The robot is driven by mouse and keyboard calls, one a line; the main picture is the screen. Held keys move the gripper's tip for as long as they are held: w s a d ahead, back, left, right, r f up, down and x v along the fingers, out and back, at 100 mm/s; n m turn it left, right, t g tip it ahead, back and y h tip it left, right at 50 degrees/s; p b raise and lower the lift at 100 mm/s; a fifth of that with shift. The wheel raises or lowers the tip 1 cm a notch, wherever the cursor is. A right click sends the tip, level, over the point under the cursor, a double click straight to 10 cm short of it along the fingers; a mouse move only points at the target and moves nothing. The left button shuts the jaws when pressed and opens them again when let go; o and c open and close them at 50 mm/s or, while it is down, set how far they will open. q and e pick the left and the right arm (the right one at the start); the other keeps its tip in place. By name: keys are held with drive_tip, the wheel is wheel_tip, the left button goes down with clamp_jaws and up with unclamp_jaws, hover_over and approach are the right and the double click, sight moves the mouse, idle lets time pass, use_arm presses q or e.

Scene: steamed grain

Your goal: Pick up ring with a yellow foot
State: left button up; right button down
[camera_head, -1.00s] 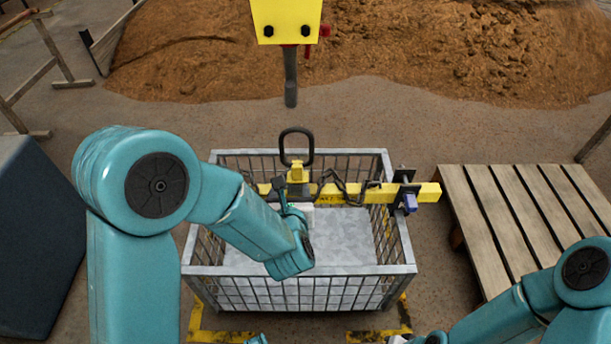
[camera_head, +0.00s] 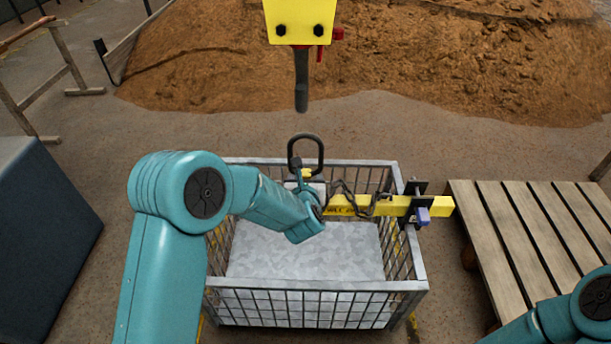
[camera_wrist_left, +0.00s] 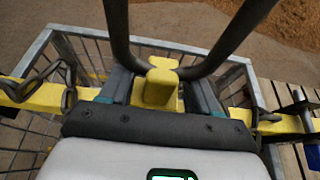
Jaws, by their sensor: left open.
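The black ring (camera_head: 321,153) stands upright at the far side of a wire crate, on a yellow beam (camera_head: 436,206). Its yellow foot (camera_wrist_left: 158,84) shows clearly in the left wrist view; in the head view only a little shows above my gripper. My left gripper (camera_head: 299,176) is open at the foot. In the left wrist view its two fingers (camera_wrist_left: 158,97) stand on either side of the foot, with gaps visible. The ring's black sides rise out of the top of that view. My right gripper is out of view; only part of its arm shows.
The grey wire crate (camera_head: 415,285) has a pale block inside it. Chains and a clamp (camera_head: 421,210) are on the beam. A yellow hook block (camera_head: 300,20) hangs above and beyond the ring. A wooden pallet (camera_head: 535,235) is at right, a dark block (camera_head: 45,240) at left.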

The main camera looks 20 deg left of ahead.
use_arm(q)
drive_tip(key=x, duration=0.2)
drive_tip(key=shift+w+a+f, duration=0.1)
drive_tip(key=shift+w+f, duration=0.05)
drive_tip(key=shift+w, duration=0.05)
clamp_jaws()
idle(1.2)
drive_tip(key=shift+w+r, duration=0.1)
drive_tip(key=shift+r, duration=0.15)
